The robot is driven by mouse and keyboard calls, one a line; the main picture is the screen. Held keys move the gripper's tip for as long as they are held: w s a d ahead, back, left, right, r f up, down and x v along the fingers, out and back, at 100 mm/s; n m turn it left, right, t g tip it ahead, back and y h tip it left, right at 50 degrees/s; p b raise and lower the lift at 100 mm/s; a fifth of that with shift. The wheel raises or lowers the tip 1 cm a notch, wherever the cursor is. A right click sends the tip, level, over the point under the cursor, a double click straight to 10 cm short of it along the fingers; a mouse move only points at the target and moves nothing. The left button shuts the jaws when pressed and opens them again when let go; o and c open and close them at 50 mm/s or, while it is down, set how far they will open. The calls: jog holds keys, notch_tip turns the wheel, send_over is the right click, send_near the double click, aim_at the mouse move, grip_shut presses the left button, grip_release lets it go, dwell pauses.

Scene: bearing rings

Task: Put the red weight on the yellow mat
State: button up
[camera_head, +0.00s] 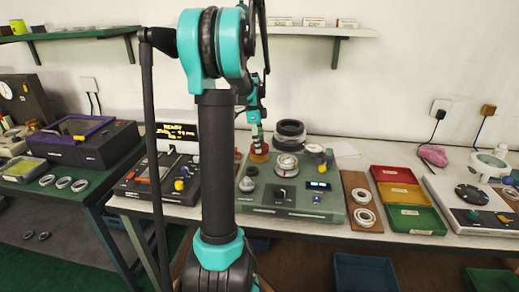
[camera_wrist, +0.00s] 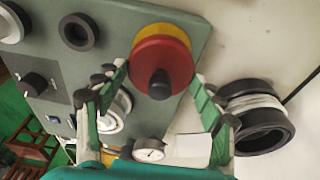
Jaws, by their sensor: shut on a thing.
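The red weight (camera_wrist: 178,62), a round disc with a black knob, is between the two green fingers of my gripper (camera_wrist: 160,73) in the wrist view. The gripper is shut on it. The yellow mat (camera_wrist: 168,30) shows as a round rim just behind the weight, which covers most of it. I cannot tell whether the weight touches the mat. In the head view my gripper (camera_head: 257,137) points down over the red weight (camera_head: 259,154) at the back left of the grey-green device; the mat is not clear there.
The grey-green device (camera_head: 250,207) carries a metal ring (camera_head: 286,164) and knobs. A black ring stack (camera_wrist: 262,143) stands close by the right finger. A dial gauge (camera_wrist: 149,150) is near the gripper. Red, yellow and green trays (camera_head: 417,219) lie to the right.

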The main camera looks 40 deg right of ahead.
jog(key=shift+f, duration=1.45)
jog(key=shift+f, duration=0.1)
jog(key=o, duration=1.8)
